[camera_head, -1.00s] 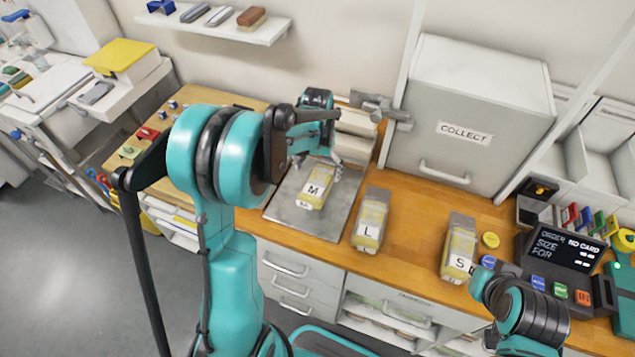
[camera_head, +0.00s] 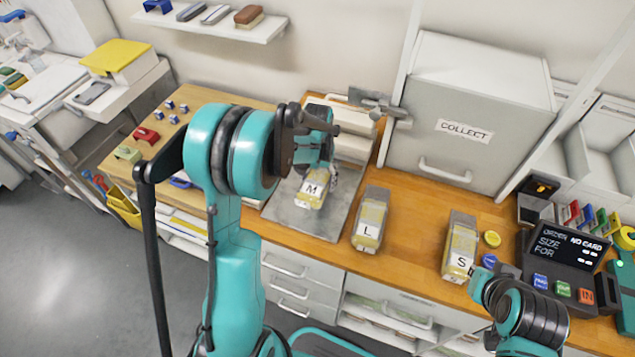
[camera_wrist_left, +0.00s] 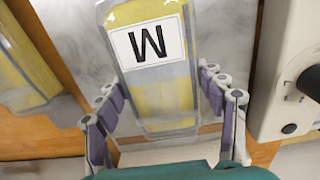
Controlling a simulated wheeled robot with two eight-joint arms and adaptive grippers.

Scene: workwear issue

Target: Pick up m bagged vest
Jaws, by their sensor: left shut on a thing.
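The M bagged vest (camera_head: 309,199) is a clear bag with yellow contents and a white M label. It lies on the grey metal plate (camera_head: 290,222) on the wooden counter. My left gripper (camera_head: 322,180) reaches down over its far part, which the arm hides. In the left wrist view, the fingers of my left gripper (camera_wrist_left: 157,84) are on both sides of the bag (camera_wrist_left: 163,95) and shut on it. Whether the bag is clear of the plate cannot be told. My right arm shows at the lower right, but its gripper is out of sight.
An order terminal (camera_head: 565,250) is at the far right. A white unit stands close behind the plate.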

